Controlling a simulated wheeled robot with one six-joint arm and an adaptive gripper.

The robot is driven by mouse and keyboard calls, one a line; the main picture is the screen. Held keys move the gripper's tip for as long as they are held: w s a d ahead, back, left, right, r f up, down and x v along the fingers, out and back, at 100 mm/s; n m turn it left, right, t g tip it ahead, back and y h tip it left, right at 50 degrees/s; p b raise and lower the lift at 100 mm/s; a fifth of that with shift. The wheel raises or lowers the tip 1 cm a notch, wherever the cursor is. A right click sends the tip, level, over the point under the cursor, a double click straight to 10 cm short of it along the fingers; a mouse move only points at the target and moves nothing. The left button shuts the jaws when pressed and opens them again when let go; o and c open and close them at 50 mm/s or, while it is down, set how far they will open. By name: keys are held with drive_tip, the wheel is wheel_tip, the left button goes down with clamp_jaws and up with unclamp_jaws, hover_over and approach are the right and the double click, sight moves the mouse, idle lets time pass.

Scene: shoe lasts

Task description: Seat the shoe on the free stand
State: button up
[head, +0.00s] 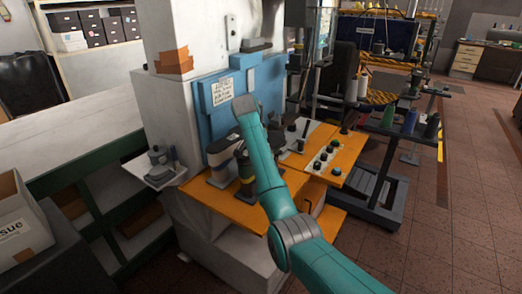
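My teal arm reaches from the lower right over an orange work table (208,203) in front of a white and blue machine. Its far end is by a grey and dark cluster above the table. I cannot make out my gripper's fingers there, nor whether they hold anything. A grey upright piece (219,177) stands on the orange table beside a dark cylinder with a yellowish band (246,172). I cannot tell whether either is a stand. No shoe can be clearly told apart; the arm covers part of the table.
The blue machine panel (212,92) rises close behind the arm's end. An orange control panel with dark knobs (325,153) is to the right. A small white shelf (158,175) juts out left, by a long white counter (75,135). The tiled floor at right is mostly open.

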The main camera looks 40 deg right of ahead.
drive_tip(key=shift+f, duration=0.25)
idle(0.8)
drive_tip(key=o, duration=1.8)
drive_tip(key=shift+c, duration=0.2)
drive_tip(key=shift+o, duration=0.6)
drive_tip(key=shift+f, duration=0.15)
drive_tip(key=v, duration=0.7)
drive_tip(key=shift+w+d, duration=0.1)
drive_tip(key=shift+r, duration=0.35)
